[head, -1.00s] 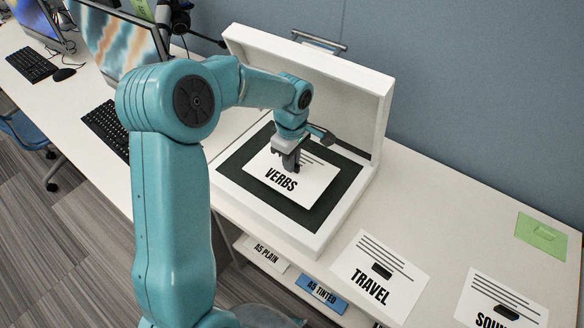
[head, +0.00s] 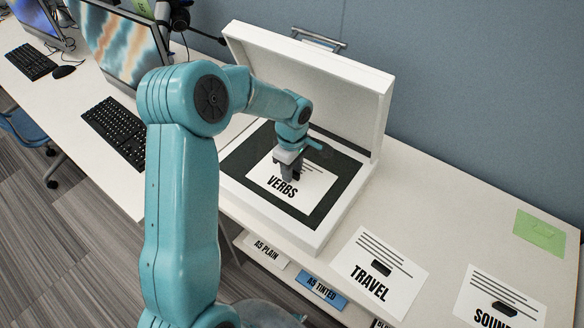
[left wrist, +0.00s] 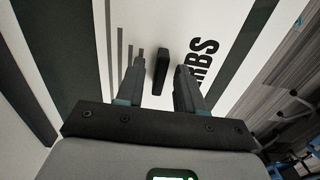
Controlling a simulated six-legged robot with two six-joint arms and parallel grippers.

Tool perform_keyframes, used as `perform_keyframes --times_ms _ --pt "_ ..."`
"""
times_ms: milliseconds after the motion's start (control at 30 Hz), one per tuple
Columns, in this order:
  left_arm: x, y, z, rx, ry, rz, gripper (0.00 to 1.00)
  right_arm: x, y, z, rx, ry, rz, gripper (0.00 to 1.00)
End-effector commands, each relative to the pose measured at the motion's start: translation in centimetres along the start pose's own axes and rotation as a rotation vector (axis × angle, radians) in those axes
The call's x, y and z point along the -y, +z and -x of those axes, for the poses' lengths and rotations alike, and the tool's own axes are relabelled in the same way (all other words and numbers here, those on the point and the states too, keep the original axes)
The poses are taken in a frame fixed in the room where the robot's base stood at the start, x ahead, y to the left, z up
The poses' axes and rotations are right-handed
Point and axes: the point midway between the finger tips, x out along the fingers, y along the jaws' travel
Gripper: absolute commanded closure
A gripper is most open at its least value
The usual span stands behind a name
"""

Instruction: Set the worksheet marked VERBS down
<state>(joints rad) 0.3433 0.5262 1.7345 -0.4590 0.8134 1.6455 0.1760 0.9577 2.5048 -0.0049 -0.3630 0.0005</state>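The worksheet marked VERBS (head: 302,195) is a white sheet with bold black text, grey lines and a black tab (left wrist: 160,72). It lies on the dark bed (head: 238,159) of an open white lidded case (head: 278,221), with a dark border showing around it. My left gripper (head: 287,174) points down over the sheet. In the left wrist view its fingers (left wrist: 160,80) stand apart on either side of the tab, with gaps showing. The gripper hides part of the sheet in the head view. My right gripper is in neither view.
The TRAVEL sheet (head: 398,270) and another tabbed sheet (head: 535,309) lie on the table to the right. A green item (head: 540,233) is farther back. The case's lid (head: 310,80) stands raised behind the gripper. A keyboard (head: 115,130) and monitor (head: 120,40) are left.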

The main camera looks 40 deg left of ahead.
Motion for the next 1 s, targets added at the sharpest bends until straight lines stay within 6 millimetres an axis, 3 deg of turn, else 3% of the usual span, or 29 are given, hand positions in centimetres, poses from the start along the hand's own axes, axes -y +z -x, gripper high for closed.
perform_keyframes --times_ms 267,700,1000 --pt "0.0 0.0 0.8 -0.001 0.002 0.0 0.63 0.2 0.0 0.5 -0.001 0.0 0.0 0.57" --pt "-0.1 0.0 10.2 0.0 0.004 0.0 0.63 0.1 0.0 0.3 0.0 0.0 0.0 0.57" --pt "0.0 0.0 12.4 0.0 -0.001 0.0 0.63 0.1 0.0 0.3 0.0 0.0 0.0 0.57"
